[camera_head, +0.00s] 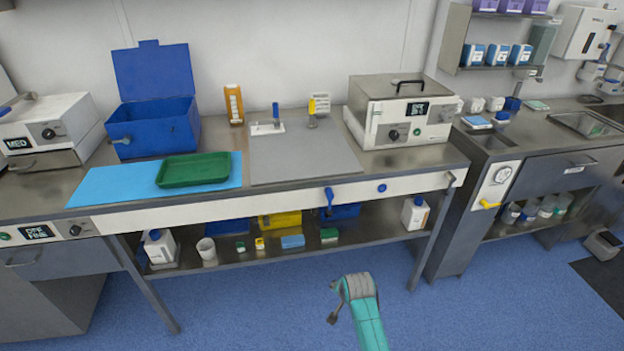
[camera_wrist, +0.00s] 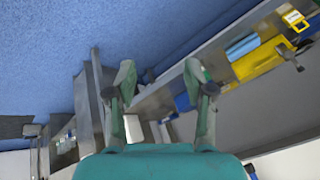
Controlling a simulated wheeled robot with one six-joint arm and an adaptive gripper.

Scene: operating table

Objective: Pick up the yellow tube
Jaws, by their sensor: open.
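No thing is clearly readable as the yellow tube. A small upright yellow item (camera_head: 312,110) stands at the back of the worktop, beside the grey mat's rear edge; it may be the tube. A taller orange-yellow container (camera_head: 234,104) stands to its left, near the wall. My gripper (camera_head: 335,300) is in front of the table, low over the blue floor and well apart from both. In the wrist view my gripper (camera_wrist: 160,76) has its two fingers spread, with nothing held between them.
The worktop holds a blue open box (camera_head: 152,125), a green tray (camera_head: 193,171) on a light blue sheet, a grey mat (camera_head: 300,158) and a metal-lidded device (camera_head: 402,108). The lower shelf carries a yellow bin (camera_head: 281,220). The blue floor (camera_head: 250,310) is clear.

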